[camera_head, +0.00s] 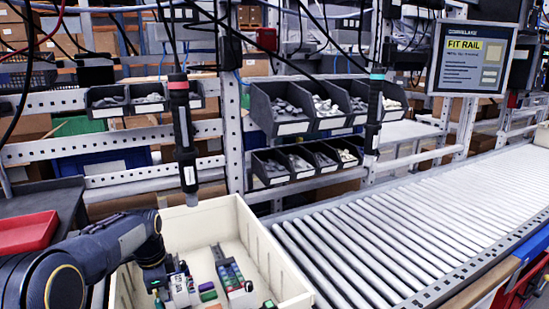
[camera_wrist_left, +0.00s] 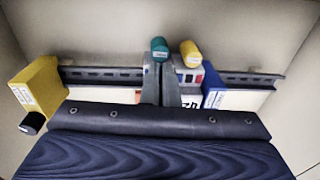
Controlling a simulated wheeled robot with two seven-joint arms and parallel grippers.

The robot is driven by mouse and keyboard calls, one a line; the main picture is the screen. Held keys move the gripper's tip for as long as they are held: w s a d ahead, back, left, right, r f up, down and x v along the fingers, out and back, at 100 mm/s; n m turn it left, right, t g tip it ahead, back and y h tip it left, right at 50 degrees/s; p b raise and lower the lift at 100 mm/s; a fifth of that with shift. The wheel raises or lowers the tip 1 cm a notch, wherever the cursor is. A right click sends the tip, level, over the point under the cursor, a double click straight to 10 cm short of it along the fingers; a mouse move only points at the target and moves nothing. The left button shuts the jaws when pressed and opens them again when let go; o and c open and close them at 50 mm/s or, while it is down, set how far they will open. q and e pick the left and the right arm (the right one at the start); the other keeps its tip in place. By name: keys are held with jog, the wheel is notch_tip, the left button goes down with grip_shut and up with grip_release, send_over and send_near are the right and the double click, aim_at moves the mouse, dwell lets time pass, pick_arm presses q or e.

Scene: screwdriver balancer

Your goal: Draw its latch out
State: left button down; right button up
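A cream bin (camera_head: 280,258) holds strips of rail with coloured modules. One rail (camera_head: 232,276) carries dark and coloured blocks. My left gripper (camera_head: 175,288) reaches down into the bin at its left side, beside a light module. In the left wrist view its grey fingers (camera_wrist_left: 164,78) are close together in front of a dark slotted rail (camera_wrist_left: 105,75). A teal cylinder (camera_wrist_left: 159,46) shows at the fingertips, and a yellow cylinder (camera_wrist_left: 190,52) just right of them. A light module with red and blue marks (camera_wrist_left: 188,76) stands against the right finger. I cannot make out a latch.
A yellow block (camera_wrist_left: 38,88) and a blue block (camera_wrist_left: 213,98) flank the fingers. A red tray (camera_head: 27,232) lies left. A red-banded screwdriver (camera_head: 184,130) hangs over the bin; a teal-banded one (camera_head: 375,110) hangs further right. A roller conveyor (camera_head: 390,235) runs along the right.

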pick_arm(q)
jog(key=shift+g, duration=0.5)
jog(key=shift+s+a+f, duration=0.55)
jog(key=shift+a+f, duration=0.05)
jog(key=shift+f, duration=0.2)
jog(key=shift+s+a+f, duration=0.5)
jog(key=shift+a+f, duration=0.1)
jog(key=shift+f, duration=0.15)
jog(key=shift+d, duration=0.2)
jog(key=shift+p, duration=0.3)
jog(key=shift+w+r+p, duration=0.1)
jog(key=shift+r+p, duration=0.5)
jog(key=shift+r, duration=0.05)
notch_tip(320, 180, up, 17)
jog(key=p, duration=1.4)
jog(key=shift+w+p, duration=0.35)
jog(key=shift+w, duration=0.05)
jog(key=shift+r, duration=0.1)
